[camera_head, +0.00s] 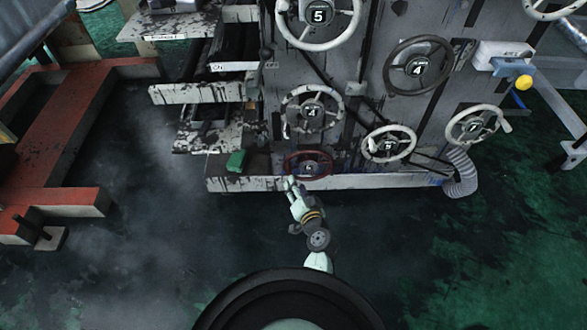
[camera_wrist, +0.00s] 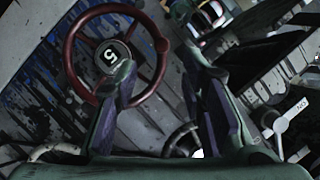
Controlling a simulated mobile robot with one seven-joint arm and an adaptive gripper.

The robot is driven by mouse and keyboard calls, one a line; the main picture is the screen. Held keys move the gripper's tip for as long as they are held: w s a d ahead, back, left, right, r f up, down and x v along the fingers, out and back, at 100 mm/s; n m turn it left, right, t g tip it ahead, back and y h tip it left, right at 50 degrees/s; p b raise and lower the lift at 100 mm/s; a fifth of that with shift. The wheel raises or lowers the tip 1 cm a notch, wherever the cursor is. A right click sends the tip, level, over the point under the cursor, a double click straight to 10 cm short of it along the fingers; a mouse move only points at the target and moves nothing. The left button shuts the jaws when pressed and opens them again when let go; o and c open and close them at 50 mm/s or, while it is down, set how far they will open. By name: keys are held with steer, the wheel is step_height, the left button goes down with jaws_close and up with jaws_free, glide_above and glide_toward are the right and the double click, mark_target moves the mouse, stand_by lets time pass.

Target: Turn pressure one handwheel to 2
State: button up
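A dark red handwheel (camera_head: 291,157) sits low on the grey machine front. A pale number on its dark hub looks like a 5 in the wrist view (camera_wrist: 73,38). I see no label tying it to pressure one. My gripper (camera_head: 290,184) is just below and left of this wheel in the head view. In the wrist view my gripper (camera_wrist: 158,75) is open, with a wide gap between its fingers. The left finger overlaps the hub and hides the lower part of it. The right finger lies outside the rim. I cannot tell whether either touches.
Other handwheels are around it: a white-grey one (camera_head: 286,116), a white one (camera_head: 389,159), a dark one (camera_head: 387,68) and several more. A green block (camera_head: 236,162) lies on the ledge to the left. A ribbed hose (camera_head: 463,172) is at right.

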mark_target(290, 172)
steer(key=x, duration=1)
steer(key=shift+w+a+p, duration=0.15)
steer(key=shift+w+p, duration=0.1)
steer(key=shift+p, duration=0.15)
steer(key=shift+c, duration=0.6)
jaws_close()
